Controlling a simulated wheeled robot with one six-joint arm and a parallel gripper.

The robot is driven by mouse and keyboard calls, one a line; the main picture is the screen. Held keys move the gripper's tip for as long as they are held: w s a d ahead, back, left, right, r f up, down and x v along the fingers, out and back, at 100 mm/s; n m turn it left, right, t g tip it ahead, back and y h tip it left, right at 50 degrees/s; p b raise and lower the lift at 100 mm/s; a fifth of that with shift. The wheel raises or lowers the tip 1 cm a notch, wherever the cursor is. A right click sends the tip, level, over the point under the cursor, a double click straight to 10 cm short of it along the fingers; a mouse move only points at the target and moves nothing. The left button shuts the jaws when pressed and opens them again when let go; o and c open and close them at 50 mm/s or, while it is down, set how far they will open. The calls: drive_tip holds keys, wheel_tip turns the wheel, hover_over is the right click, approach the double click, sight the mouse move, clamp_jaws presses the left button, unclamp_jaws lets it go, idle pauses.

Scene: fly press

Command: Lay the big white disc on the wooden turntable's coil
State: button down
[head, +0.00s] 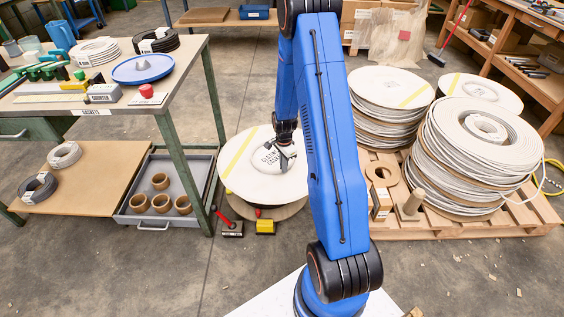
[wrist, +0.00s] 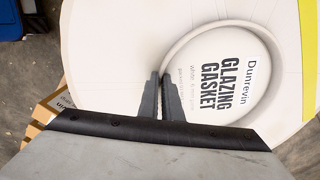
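The big white disc (head: 245,180), with a yellow stripe and a raised round rim around a printed "Glazing Gasket" label, is at the wooden turntable (head: 268,212), left of my arm. Brown wood shows below its near edge. The disc hides the coil, and I cannot tell whether it rests or hangs just above. My gripper (head: 286,158) is over the disc's middle. In the wrist view, the fingers (wrist: 161,76) are close together at the raised rim and look shut on it; the disc (wrist: 110,45) fills most of that view.
A pallet (head: 400,230) at right holds high stacks of white coils (head: 480,150) and discs (head: 390,88). A green-legged workbench (head: 185,85) stands at left, with a drawer of brown rings (head: 160,203). A yellow block (head: 265,227) and a red-handled tool (head: 232,230) lie before the turntable.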

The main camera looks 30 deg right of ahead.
drive_tip(key=shift+f, duration=4.65)
drive_tip(key=shift+f, duration=0.7)
drive_tip(key=c, duration=1.4)
unclamp_jaws()
drive_tip(key=shift+r, duration=0.15)
drive_tip(key=shift+r, duration=3.35)
drive_tip(key=shift+a+r, duration=0.1)
